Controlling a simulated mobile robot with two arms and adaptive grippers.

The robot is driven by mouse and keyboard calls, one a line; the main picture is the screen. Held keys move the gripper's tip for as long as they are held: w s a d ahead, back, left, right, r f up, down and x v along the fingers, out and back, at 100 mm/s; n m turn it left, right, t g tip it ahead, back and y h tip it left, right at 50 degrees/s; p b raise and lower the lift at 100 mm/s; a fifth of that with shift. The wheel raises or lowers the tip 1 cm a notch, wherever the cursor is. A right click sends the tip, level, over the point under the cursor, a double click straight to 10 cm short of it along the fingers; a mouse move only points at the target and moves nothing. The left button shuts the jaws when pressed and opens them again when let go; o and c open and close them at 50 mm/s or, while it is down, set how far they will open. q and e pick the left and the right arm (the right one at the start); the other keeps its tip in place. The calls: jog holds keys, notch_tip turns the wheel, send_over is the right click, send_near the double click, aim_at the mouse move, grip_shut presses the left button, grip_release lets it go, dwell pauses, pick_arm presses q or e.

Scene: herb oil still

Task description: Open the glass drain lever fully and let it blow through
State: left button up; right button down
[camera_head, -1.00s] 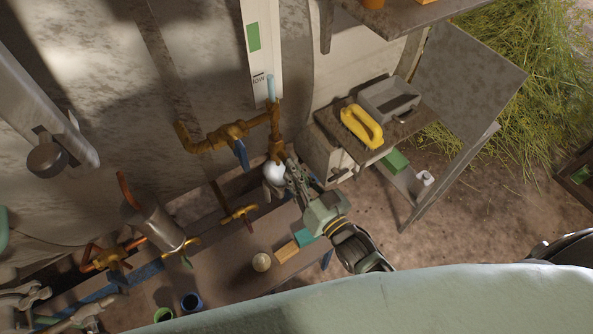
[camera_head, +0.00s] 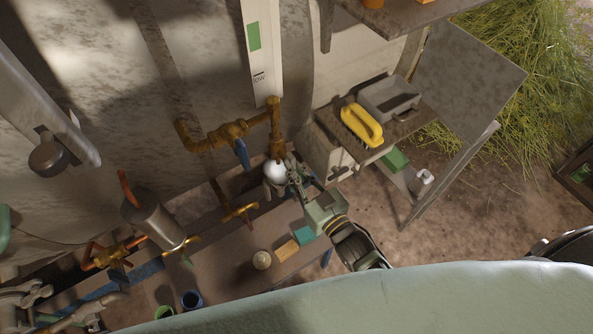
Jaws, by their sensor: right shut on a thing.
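The gauge glass board (camera_head: 259,50) is a tall white strip with a green patch and a "LOW" mark. Brass pipework (camera_head: 276,125) sits at its foot, with a blue lever (camera_head: 240,154) hanging from the branch on the left. My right gripper (camera_head: 287,174) is at the lower end of this pipework, shut on a small part that its fingers mostly hide; I take it to be the drain lever. A pale round shape (camera_head: 274,172) shows right beside the fingertips. My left gripper (camera_head: 64,300) is at the bottom left, partly cut off, its fingers apart and empty.
A yellow brush (camera_head: 361,126) and a grey tray (camera_head: 390,98) are on the shelf at right.

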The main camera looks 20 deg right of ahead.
jog(key=c, duration=1.8)
grip_release()
jog(key=v, duration=1.2)
jog(key=s+d+f+g+h+b, duration=0.1)
jog(key=s+d+f+g, duration=0.15)
jog(key=f, duration=0.85)
jog(key=s+d+f+m+g+h+b, duration=0.1)
jog(key=s+f+g, duration=0.2)
jog(key=f, duration=0.8)
jog(key=s+d+f+g+h+b, duration=0.1)
jog(key=s+f+g+h, duration=0.15)
jog(key=f, duration=0.75)
jog(key=s+d+f+g+b, duration=0.1)
jog(key=s+f+g, duration=0.1)
jog(key=s+f, duration=0.3)
jog(key=s+d+f+g+b, duration=0.1)
jog(key=s+f+g, duration=0.2)
jog(key=s+f, duration=0.3)
jog(key=s+d+f+g+h, duration=0.1)
jog(key=s+f+g, duration=0.2)
jog(key=s, duration=0.7)
jog(key=shift+d+f+m+b, duration=0.15)
jog(key=shift+f+b, duration=0.05)
jog(key=shift+f, duration=0.5)
jog(key=shift+d+f+m+b, duration=0.15)
jog(key=shift+f+b, duration=0.05)
jog(key=shift+f, duration=0.5)
